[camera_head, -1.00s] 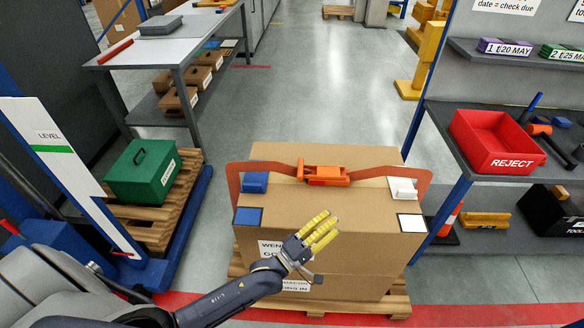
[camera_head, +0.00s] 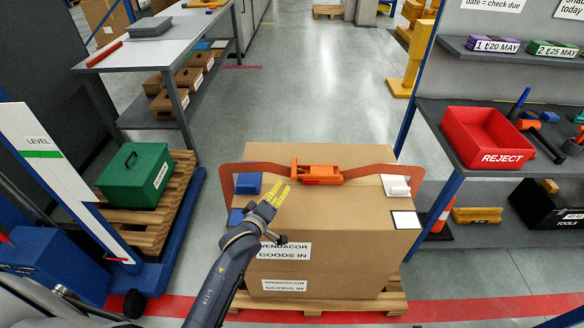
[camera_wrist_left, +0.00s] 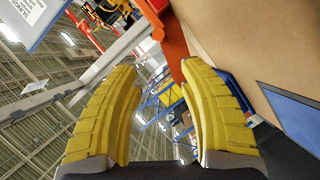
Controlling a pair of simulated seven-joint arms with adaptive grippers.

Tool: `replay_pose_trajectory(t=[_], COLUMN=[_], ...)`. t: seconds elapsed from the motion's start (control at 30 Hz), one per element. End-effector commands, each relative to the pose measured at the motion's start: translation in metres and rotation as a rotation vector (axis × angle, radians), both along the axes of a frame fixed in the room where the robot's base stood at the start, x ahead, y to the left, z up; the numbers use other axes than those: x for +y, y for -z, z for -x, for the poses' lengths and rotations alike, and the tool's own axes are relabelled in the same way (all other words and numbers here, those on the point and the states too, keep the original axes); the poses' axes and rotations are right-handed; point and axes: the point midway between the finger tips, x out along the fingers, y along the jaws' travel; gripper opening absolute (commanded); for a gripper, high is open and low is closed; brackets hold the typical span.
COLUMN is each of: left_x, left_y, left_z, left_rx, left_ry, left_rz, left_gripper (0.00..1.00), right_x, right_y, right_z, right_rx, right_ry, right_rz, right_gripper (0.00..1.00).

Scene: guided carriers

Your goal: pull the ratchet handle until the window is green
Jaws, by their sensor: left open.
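The orange ratchet (camera_head: 318,172) sits on a rust-coloured strap (camera_head: 366,172) across the top of a large cardboard carton (camera_head: 330,217). A small red patch shows on its near side; I cannot tell whether that is the window. My left gripper (camera_head: 277,193) is open and empty, left of and nearer than the ratchet, apart from it. In the left wrist view, my two yellow fingers (camera_wrist_left: 157,68) stand apart with nothing between them. The strap (camera_wrist_left: 173,42) runs beyond them, beside the carton (camera_wrist_left: 240,35). My right gripper is not in view.
A blue corner block (camera_head: 248,183) and a white one (camera_head: 396,186) sit under the strap on the carton. The carton stands on a pallet (camera_head: 320,303). A red reject bin (camera_head: 482,140) is on the right shelf; a green box (camera_head: 135,175) is at left.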

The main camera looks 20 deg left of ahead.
Motion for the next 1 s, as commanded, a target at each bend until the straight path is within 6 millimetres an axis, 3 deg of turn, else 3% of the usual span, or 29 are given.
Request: replay_pose_trajectory(t=[0.17, 0.7, 1.0], left_x=[-0.001, -0.007, -0.010], left_y=[0.004, 0.025, 0.033], left_z=[-0.022, -0.116, -0.152], left_rx=[-0.001, 0.000, 0.000], left_ry=[0.001, 0.001, 0.000], left_rz=[-0.001, -0.001, 0.000], left_gripper=[0.41, 0.41, 0.41], right_x=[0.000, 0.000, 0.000], right_y=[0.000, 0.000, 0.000], right_z=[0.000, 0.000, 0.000], right_rx=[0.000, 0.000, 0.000], right_ry=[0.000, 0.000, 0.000], right_rz=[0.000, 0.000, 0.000], right_gripper=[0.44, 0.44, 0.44])
